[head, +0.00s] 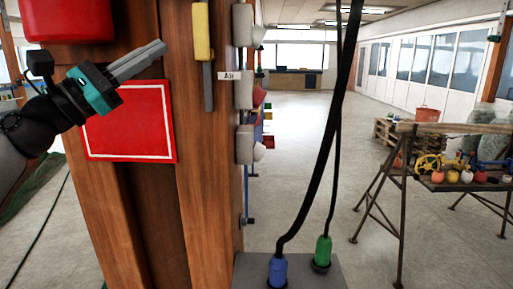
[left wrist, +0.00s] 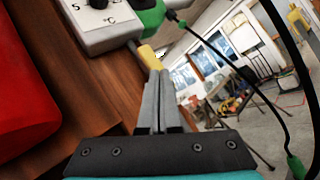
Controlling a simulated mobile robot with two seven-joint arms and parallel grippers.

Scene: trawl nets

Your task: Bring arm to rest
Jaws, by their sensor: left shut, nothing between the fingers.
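My left gripper (head: 138,60) is raised at the upper left of the head view, in front of the wooden post (head: 217,180). Its grey fingers are together with nothing between them, pointing up and to the right. In the left wrist view the shut fingers (left wrist: 158,100) point away from the camera, towards a yellow handle (left wrist: 148,56) and a white control box with a dial (left wrist: 103,22). Whether the fingers touch the post cannot be told. My right gripper is not in view.
A red panel with a white outline (head: 128,122) is on the post below the gripper. Grey boxes (head: 244,89) line its right side. Black cables run to blue (head: 278,271) and green (head: 322,251) plugs. A trestle table (head: 470,186) stands right; the floor between is open.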

